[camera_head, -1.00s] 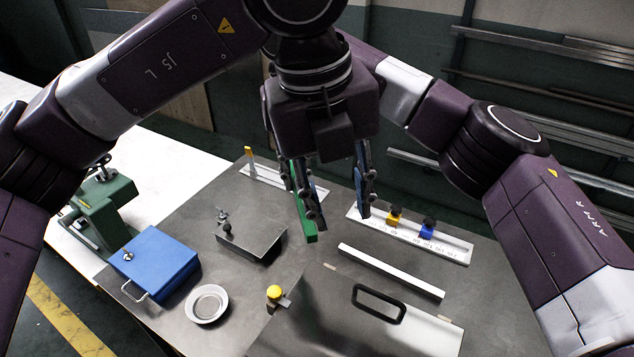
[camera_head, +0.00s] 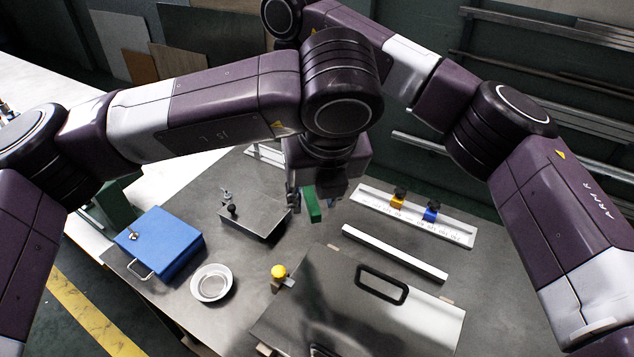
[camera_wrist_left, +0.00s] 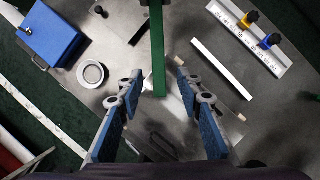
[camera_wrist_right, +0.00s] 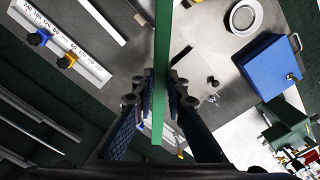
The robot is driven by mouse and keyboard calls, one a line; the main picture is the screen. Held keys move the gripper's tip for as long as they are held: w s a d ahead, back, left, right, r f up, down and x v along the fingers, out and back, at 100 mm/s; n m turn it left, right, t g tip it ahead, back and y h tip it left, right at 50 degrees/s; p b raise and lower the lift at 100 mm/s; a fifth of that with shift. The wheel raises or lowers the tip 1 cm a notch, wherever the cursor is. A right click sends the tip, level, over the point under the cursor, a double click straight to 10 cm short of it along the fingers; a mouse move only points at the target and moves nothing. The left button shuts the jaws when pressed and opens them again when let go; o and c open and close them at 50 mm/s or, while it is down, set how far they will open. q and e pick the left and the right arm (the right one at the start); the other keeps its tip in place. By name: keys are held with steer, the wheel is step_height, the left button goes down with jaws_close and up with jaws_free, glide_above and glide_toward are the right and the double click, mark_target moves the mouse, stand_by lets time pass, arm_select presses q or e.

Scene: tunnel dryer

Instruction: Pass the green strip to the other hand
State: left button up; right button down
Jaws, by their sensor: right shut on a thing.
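The green strip (camera_head: 312,205) is a narrow straight bar, partly hidden behind my left wrist in the head view. My right gripper (camera_wrist_right: 160,78) is shut on it in the right wrist view, and the strip (camera_wrist_right: 163,35) stretches beyond both sides of the fingers. My left gripper (camera_wrist_left: 158,75) is open in the left wrist view. The strip's near end (camera_wrist_left: 159,80) sits between its fingers, with a gap on each side. In the head view my left gripper (camera_head: 308,197) shows only in part, and my right gripper is hidden behind the left arm.
The bench below holds a blue box (camera_head: 160,243), a round dish (camera_head: 211,283), a metal block (camera_head: 254,216), a yellow-topped knob (camera_head: 278,271), a white bar (camera_head: 394,254), a marked rail (camera_head: 455,232) with yellow and blue sliders, and a panel with a black handle (camera_head: 381,268).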

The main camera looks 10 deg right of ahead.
arm_select(q)
steer(key=shift+w+f, duration=0.25)
steer(key=shift+f, duration=0.3)
jaws_close()
arm_select(e)
steer(key=c, duration=1.8)
jaws_free()
steer(key=shift+c, duration=0.2)
